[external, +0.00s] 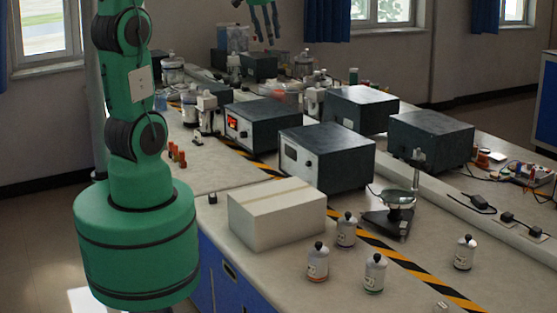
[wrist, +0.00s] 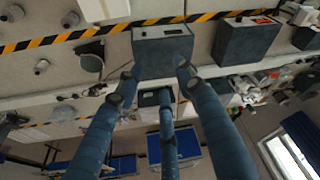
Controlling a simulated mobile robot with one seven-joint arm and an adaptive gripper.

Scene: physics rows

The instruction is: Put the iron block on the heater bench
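My gripper (external: 266,34) hangs high over the far part of the bench in the external view, with three fingers pointing down. In the wrist view my gripper (wrist: 156,83) has its fingers spread, with nothing seen between them. I cannot pick out the iron block with certainty; a small dark block (external: 212,198) stands near the bench's front edge, left of the cream box. I cannot tell which device is the heater bench. One dark-topped box (external: 250,126) has a lit red display, and another dark-topped box (external: 326,158) stands nearer.
A cream box (external: 277,213) stands at the front edge. Several lidded bottles (external: 375,274) stand right of it. A black stand (external: 393,216) is beside the striped tape (external: 410,265). Two more dark boxes (external: 431,138) stand behind. Bare bench lies around the bottles.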

